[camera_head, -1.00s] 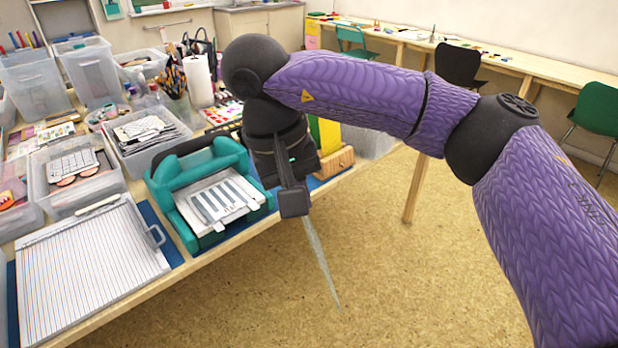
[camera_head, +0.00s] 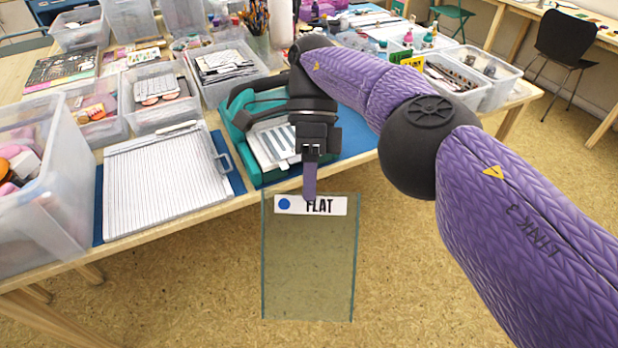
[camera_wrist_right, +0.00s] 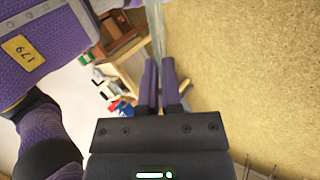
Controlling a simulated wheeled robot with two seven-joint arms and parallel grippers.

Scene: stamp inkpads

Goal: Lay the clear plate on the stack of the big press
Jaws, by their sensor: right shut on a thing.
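The clear plate (camera_head: 309,265) is see-through with greenish edges and a white label with a blue dot and "FLAT" near its upper edge. It hangs upright, face toward the head camera, in front of the table edge over the floor. My right gripper (camera_head: 310,193) is shut on its upper edge. In the right wrist view the plate (camera_wrist_right: 156,30) shows nearly edge-on at the fingers (camera_wrist_right: 160,68). The teal big press (camera_head: 237,135) stands on the table behind the gripper, with a pale striped stack (camera_head: 264,148) on it, partly hidden by my right gripper. My left gripper is not in view.
A white ridged board (camera_head: 150,190) lies left of the press. Clear bins, one large bin (camera_head: 35,225) at the left edge, crowd the table (camera_head: 190,220). A bin of small items (camera_head: 460,80) stands at right. Floor in front is open.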

